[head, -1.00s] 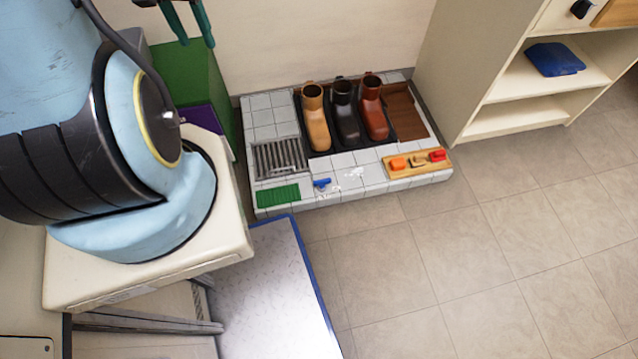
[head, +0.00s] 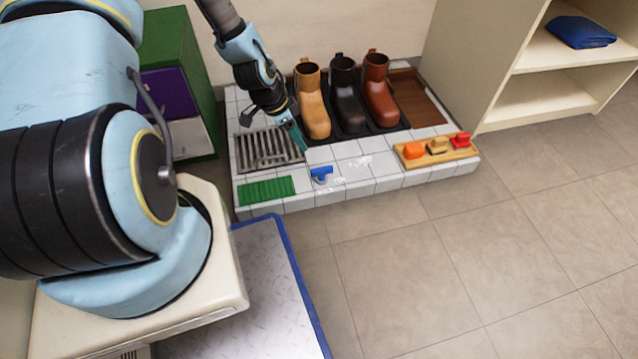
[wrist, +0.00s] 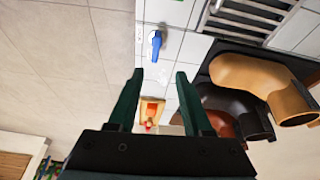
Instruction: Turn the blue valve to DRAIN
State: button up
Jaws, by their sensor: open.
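The blue valve (head: 321,173) sits on the white tiled platform (head: 352,150), between the green ribbed mat and the tray of brushes, near the front edge. In the wrist view the blue valve (wrist: 155,42) shows its handle above a pale fitting, ahead of the fingertips. My gripper (head: 298,140) is above the platform by the grate, up and left of the valve in the head view. In the wrist view my gripper (wrist: 160,75) has its two green fingers apart with nothing held between them. No DRAIN marking is legible.
Tan, black and brown boots (head: 343,98) stand on a dark tray behind the valve. A metal grate (head: 268,150) and green mat (head: 266,191) lie left, a wooden tray of brushes (head: 437,153) right. A shelf unit (head: 545,98) stands right; floor in front is clear.

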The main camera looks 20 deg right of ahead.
jog(key=b, duration=0.1)
send_near(321, 169)
jog(key=shift+m+h, duration=0.3)
jog(key=shift+m, duration=0.1)
jog(key=b+x, duration=0.4)
jog(key=x, duration=0.5)
jog(key=shift+w+a+f, duration=0.15)
jog(key=shift+f, duration=0.05)
jog(key=shift+c, duration=0.2)
grip_shut()
